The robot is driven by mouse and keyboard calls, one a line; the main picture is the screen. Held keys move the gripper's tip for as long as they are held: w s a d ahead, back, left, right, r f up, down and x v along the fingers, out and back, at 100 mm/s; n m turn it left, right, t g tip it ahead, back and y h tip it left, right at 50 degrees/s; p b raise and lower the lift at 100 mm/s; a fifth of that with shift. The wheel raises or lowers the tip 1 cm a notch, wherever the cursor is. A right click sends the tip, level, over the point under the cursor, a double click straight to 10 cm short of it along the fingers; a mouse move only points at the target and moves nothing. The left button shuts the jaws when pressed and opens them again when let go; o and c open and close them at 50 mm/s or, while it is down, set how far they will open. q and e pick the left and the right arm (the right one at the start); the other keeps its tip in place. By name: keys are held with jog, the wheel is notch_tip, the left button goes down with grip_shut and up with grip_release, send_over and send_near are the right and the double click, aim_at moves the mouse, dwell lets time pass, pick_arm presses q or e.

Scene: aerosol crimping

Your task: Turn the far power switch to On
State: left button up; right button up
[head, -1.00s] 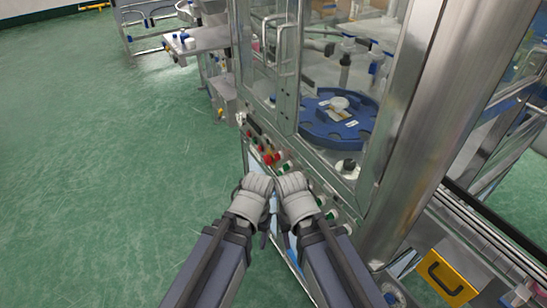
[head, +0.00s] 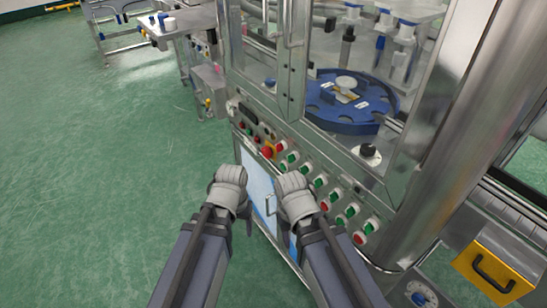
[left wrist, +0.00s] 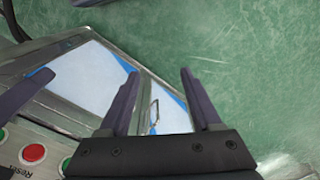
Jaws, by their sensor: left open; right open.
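The machine's sloping control panel (head: 300,170) carries rows of red and green buttons. At its far end small dark and red controls (head: 250,128) show; they are too small to tell which is the power switch or how it is set. My left gripper (head: 230,180) is open and empty, in front of the panel and left of it, apart from the controls. In the left wrist view its two fingers (left wrist: 160,74) are spread with nothing between them. My right gripper (head: 294,188) is open, close in front of the panel's buttons, hiding part of them.
Below is a light-blue cabinet door (head: 258,185) with a handle. Above, a blue rotary table (head: 335,117) stands behind clear guards. A side table (head: 175,25) is at the far left. Green floor (head: 90,180) is clear.

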pick_arm(q)
jog(key=w+a+f+n+h+b, duration=0.2)
jog(key=w+f+b, duration=0.1)
jog(key=f+b, duration=0.5)
jog(key=n+t+h+b, duration=0.4)
jog(key=n+t+h, duration=0.6)
jog(key=n+h, duration=0.3)
send_near(279, 147)
jog(key=x, duration=0.8)
jog(key=shift+f, duration=0.2)
jog(key=shift+w, duration=0.1)
grip_shut()
